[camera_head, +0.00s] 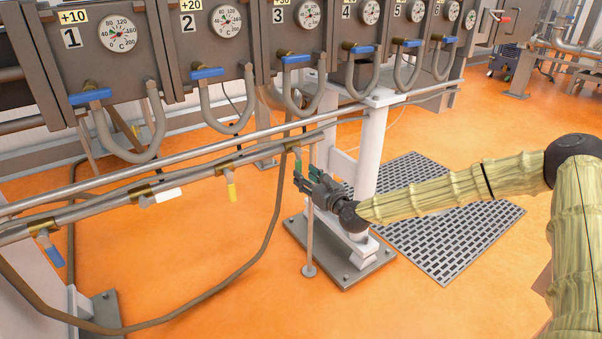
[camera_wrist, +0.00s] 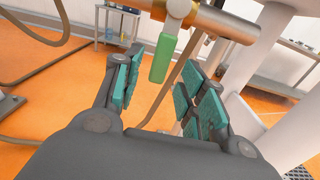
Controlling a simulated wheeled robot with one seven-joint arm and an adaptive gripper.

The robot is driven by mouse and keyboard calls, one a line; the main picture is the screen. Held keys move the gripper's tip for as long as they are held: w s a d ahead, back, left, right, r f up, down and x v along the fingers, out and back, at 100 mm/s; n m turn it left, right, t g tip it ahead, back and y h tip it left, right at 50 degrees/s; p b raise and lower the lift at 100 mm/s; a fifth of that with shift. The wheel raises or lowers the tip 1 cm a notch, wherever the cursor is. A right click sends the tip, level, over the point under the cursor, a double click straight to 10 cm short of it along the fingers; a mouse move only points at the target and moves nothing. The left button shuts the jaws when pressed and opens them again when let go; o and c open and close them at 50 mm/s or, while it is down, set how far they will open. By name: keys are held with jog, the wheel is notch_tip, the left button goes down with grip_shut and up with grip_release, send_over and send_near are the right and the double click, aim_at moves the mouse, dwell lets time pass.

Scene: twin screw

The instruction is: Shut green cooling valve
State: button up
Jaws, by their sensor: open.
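The green valve handle (camera_wrist: 163,58) hangs down from a brass fitting (camera_wrist: 208,18) on the pipe in the wrist view. In the head view the green handle (camera_head: 298,164) is small and sits just above my gripper (camera_head: 307,180). My gripper (camera_wrist: 160,88) is open, its teal-padded fingers spread to the left and right of the handle. The handle shows between and beyond the fingers. I cannot tell whether either finger touches it.
A yellow-handled valve (camera_head: 231,188), a white-handled valve (camera_head: 166,195) and a blue-handled valve (camera_head: 53,254) hang along the pipes to the left. A white post (camera_head: 369,150) stands close to the right of my gripper. A thin stand (camera_head: 309,240) rises below it.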

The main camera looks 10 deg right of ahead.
jog(key=v, duration=0.7)
dwell(0.4)
jog(key=s+a+f+n+g, duration=0.4)
jog(key=s+a+f+n, duration=0.3)
jog(key=f, duration=0.3)
jog(key=s+a+f+n+g, duration=0.35)
jog(key=s+a+f, duration=0.35)
jog(key=s+f, duration=0.3)
jog(key=s+d+f+n+g+h, duration=0.1)
jog(key=s+f+n+g, duration=0.1)
jog(key=s+f+n, duration=0.45)
jog(key=s+d+f+n+g+h, duration=0.1)
jog(key=s+f+n+g, duration=0.2)
jog(key=s, duration=0.6)
jog(key=s+d+f+n+g+h, duration=0.1)
jog(key=s+f+n+g, duration=0.1)
jog(key=s+f+n, duration=0.45)
jog(key=s+d+r+n+g+h, duration=0.1)
jog(key=s+d+n+g+h, duration=0.2)
jog(key=s+d+n, duration=0.55)
jog(key=s+r+m+p, duration=0.3)
jog(key=r+p, duration=2.5)
jog(key=shift+d+r+p, duration=0.2)
jog(key=shift+r+p, duration=0.1)
